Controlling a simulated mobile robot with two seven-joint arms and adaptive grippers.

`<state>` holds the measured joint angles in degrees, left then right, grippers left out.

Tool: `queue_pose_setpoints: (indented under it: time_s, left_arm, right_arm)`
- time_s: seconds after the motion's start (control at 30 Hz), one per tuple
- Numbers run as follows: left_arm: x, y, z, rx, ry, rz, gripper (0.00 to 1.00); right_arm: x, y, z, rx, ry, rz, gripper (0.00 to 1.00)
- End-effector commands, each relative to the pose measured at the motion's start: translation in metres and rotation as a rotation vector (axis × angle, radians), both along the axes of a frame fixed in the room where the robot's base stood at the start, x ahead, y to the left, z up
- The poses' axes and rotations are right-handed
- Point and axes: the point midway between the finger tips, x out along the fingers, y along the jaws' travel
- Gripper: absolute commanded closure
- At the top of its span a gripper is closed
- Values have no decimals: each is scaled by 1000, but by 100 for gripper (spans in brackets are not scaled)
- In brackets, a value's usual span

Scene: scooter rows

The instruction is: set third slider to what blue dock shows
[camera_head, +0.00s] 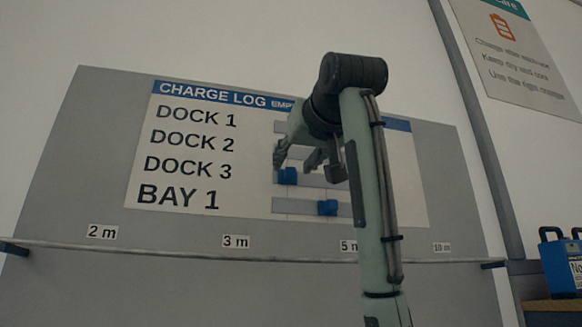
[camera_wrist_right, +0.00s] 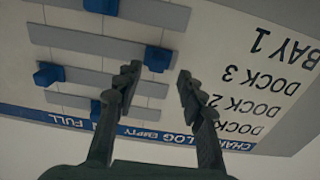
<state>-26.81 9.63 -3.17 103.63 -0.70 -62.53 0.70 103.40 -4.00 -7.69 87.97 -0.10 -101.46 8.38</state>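The grey board with a white panel (camera_head: 250,185) headed "CHARGE LOG" has rows DOCK 1, DOCK 2, DOCK 3 and BAY 1. The third slider's blue knob (camera_head: 288,175), in the DOCK 3 row, is near the left, EMPTY end of its track; it also shows in the upside-down right wrist view (camera_wrist_right: 157,58). My right gripper (camera_head: 298,157) is open in front of the board. In the wrist view its fingertips (camera_wrist_right: 158,79) are apart, with the knob just beyond the gap; contact is not visible. I cannot identify a blue dock. My left gripper is out of view.
The wrist view shows the DOCK 2 knob (camera_wrist_right: 47,73) near the FULL end and the DOCK 1 knob (camera_wrist_right: 97,110) mid-track. The BAY 1 knob (camera_head: 328,207) sits below. A rail (camera_head: 170,250) crosses the board's lower part. A blue box (camera_head: 560,262) stands far right.

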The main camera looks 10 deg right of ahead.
Motion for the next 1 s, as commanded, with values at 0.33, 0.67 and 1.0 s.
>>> queue_pose_setpoints:
  time_s: [0.33, 0.67, 1.0]
  left_arm:
    - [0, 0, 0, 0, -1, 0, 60]
    - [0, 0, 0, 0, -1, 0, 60]
    - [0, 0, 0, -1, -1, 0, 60]
  right_arm:
    - [-70, -2, 1, 0, -4, 2, 60]
    - [-87, -2, 0, 0, -1, 2, 60]
    - [-86, -2, 0, 0, -1, 2, 60]
